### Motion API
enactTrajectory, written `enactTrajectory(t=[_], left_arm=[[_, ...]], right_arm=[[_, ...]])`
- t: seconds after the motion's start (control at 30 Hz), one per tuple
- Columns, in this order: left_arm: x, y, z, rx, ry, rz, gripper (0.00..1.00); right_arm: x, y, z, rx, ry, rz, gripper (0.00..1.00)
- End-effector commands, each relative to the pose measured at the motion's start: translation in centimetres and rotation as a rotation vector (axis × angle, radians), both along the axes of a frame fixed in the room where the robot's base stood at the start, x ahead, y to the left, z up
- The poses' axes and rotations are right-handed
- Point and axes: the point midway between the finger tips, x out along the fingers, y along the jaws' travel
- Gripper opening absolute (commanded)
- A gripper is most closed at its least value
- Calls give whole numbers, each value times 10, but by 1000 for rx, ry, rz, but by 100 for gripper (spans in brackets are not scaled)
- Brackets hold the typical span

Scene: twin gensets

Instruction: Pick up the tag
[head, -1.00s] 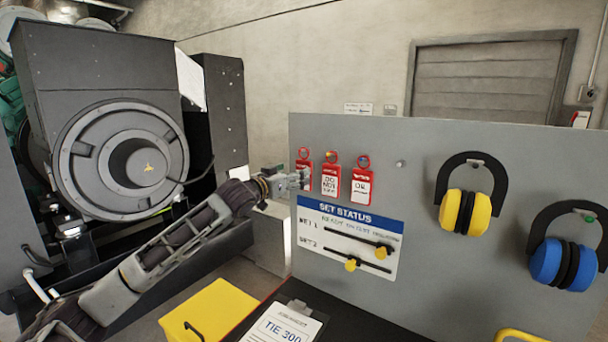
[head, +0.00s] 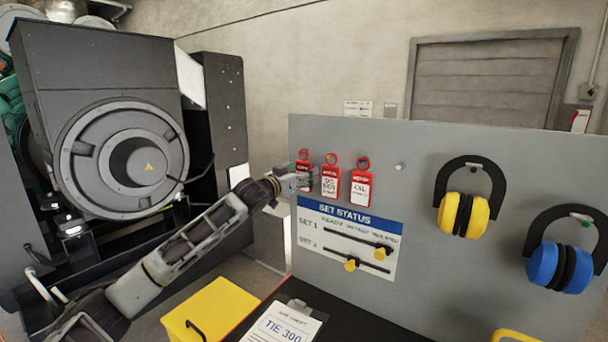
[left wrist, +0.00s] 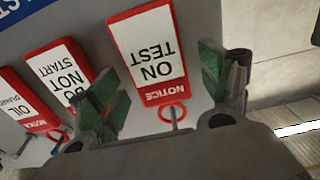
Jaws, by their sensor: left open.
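Three red-and-white tags hang in a row on the grey board in the head view. The left tag (head: 303,168) is partly hidden by my left gripper (head: 308,181). The middle tag (head: 330,178) reads "DO NOT START" and the right tag (head: 361,185) hangs beside it. In the left wrist view, the "ON TEST" tag (left wrist: 150,55) lies between the two green-padded fingers of my left gripper (left wrist: 160,85), which is open around it. Its red ring (left wrist: 172,112) hangs on a peg. The "DO NOT START" tag (left wrist: 60,75) is just outside one finger. My right gripper is not in view.
A set status panel (head: 348,222) with yellow-knobbed sliders is below the tags. Yellow earmuffs (head: 464,214) and blue earmuffs (head: 563,264) hang to the right. A yellow box (head: 222,303) and a clipboard (head: 283,325) are below. A genset (head: 100,60) stands left.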

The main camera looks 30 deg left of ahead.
Motion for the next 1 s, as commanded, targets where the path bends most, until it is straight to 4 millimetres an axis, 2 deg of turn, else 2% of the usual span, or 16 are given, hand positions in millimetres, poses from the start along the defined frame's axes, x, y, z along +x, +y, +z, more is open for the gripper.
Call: enactTrajectory(t=[0.2, 0.7, 1.0], left_arm=[[12, -2, 1, 0, 0, 0, 79], [13, -2, -1, 1, 1, 0, 79], [13, -2, -1, 1, 1, 0, 41]], right_arm=[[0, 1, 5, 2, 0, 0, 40], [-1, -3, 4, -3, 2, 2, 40], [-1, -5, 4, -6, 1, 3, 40]])
